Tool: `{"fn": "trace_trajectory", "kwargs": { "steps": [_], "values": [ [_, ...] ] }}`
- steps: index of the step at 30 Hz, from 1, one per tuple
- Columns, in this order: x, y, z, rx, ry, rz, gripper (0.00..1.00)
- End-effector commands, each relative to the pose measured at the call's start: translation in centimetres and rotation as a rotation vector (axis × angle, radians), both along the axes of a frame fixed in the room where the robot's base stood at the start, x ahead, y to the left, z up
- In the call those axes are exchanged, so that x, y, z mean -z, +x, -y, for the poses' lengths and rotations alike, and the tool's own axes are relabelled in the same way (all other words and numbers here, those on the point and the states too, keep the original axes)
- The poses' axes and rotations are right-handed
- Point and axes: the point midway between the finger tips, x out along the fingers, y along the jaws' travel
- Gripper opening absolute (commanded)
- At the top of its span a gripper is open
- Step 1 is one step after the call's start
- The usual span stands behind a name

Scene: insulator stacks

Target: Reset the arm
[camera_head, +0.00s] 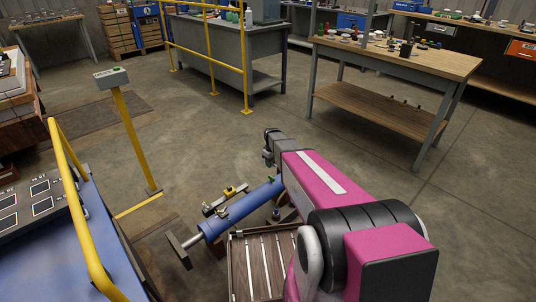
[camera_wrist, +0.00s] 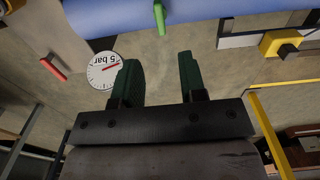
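My arm reaches forward in the head view, bent, with its dark far end near the middle of the picture. My gripper (camera_wrist: 159,78) shows in the wrist view with its two green fingers apart and nothing between them. Beyond the fingers, a blue cylinder (camera_wrist: 210,8) runs across the top of the wrist view, with a green lever (camera_wrist: 159,17) on it. A round gauge (camera_wrist: 104,71) marked "5 bar" shows upside down beside the left finger. The blue cylinder also lies left of my arm in the head view (camera_head: 240,211).
A slatted wooden crate (camera_head: 237,268) stands below my arm. A yellow rail (camera_head: 70,170) and a control panel (camera_head: 38,203) are at left, near a yellow post with a box (camera_head: 110,77). A workbench (camera_head: 398,58) stands at back right. Open floor lies between.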

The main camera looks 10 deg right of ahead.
Motion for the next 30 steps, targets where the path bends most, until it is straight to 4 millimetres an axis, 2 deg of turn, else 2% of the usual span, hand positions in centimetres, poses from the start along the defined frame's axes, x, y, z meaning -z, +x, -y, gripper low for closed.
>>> {"fn": "trace_trajectory", "kwargs": {
  "steps": [4,7,11,15,18,21,25,30],
  "values": [
    [-0.2,-0.3,0.0,0.005,0.000,0.000,0.38],
    [-1.5,-2.3,0.0,0.036,0.000,0.001,0.38],
    [-5.0,-7.8,0.0,0.138,0.000,0.002,0.38],
    [-9.5,-15.3,0.0,0.292,0.001,0.005,0.38],
    [-12.3,-20.2,0.0,0.398,0.001,0.005,0.38],
    [-14.3,-24.1,0.0,0.488,0.001,0.005,0.38],
    [-16.0,-27.3,0.0,0.567,0.002,0.007,0.38],
    [-16.7,-28.4,0.0,0.607,0.002,0.007,0.38]
  ]
}}
